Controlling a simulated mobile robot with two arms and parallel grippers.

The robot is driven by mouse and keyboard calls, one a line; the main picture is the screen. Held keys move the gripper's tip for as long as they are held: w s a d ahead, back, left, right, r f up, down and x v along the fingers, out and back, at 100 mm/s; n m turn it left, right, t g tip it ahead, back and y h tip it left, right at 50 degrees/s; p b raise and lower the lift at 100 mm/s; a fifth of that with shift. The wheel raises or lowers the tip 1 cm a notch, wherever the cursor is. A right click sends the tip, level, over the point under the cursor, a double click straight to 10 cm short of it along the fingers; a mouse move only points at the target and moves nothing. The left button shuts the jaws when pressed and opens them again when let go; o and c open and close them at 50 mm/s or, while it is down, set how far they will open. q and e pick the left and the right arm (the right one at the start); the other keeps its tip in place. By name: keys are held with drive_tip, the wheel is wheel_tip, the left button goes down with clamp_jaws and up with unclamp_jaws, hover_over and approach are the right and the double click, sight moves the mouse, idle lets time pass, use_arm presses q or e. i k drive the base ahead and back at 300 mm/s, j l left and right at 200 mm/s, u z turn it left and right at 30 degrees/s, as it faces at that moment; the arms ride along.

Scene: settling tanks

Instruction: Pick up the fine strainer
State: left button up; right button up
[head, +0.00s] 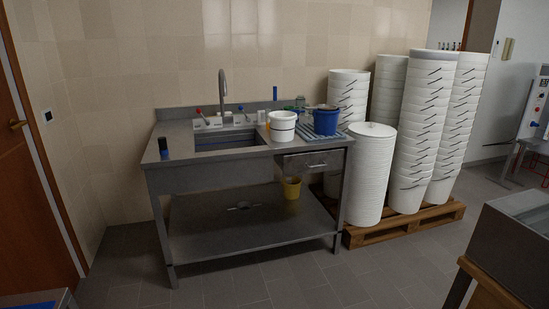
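I cannot make out a fine strainer with certainty. On the steel sink table (240,160) stand a white tub (282,128) and a blue bucket (326,122), to the right of the sink basin (226,140). Small items behind them are partly hidden and too small to name. A small dark flat shape (243,206) shows on the lower shelf, and I cannot tell what it is. Neither of my grippers is in the head view.
A yellow bucket (291,187) is under the drawer (308,162). Stacked white buckets (428,120) stand on a wooden pallet (405,226) to the right. A steel tank (515,235) is at the near right. Tiled floor (240,285) in front of the table is clear.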

sight(325, 108)
drive_tip(key=i, duration=2.4)
